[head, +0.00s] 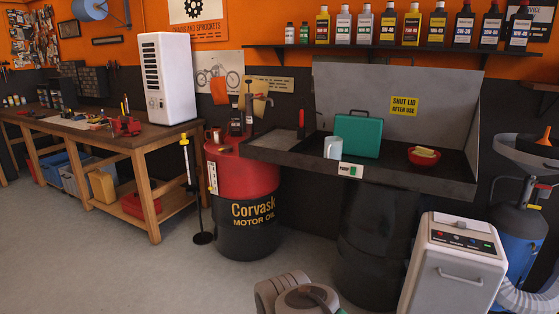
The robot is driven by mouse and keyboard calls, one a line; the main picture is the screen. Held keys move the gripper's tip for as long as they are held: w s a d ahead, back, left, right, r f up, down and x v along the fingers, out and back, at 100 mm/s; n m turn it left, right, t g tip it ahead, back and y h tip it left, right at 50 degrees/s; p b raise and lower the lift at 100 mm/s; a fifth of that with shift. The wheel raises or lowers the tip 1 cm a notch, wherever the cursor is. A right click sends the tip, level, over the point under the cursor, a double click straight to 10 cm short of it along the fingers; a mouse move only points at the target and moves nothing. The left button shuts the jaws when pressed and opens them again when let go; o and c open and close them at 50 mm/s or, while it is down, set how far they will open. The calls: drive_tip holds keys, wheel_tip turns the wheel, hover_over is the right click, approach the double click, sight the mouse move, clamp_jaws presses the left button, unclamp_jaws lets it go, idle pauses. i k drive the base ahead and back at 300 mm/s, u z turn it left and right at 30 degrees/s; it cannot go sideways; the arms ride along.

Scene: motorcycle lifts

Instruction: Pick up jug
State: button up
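A pale grey-white jug (333,147) stands upright in the dark parts-washer tray (270,148), near its front edge. It is just left of a teal case (358,135), close to it or touching; I cannot tell which. The jug's top rim and front side show, with nothing in front of most of it. My gripper is not in view. Rounded grey parts at the bottom centre look like my own arm.
A red bowl (424,157) with yellow sponges is in the tray's right part. The raised grey lid (360,85) stands behind. A red-and-black oil drum (245,185) is left, a white machine (453,265) front right. Grey floor (130,270) is open at left.

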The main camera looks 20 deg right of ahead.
sight(333, 146)
drive_tip(key=z, duration=0.55)
drive_tip(key=i, duration=0.75)
drive_tip(key=z, duration=0.8)
drive_tip(key=i, duration=1.1)
drive_tip(key=u, duration=0.35)
drive_tip(key=i, duration=1.05)
drive_tip(key=u, duration=0.65)
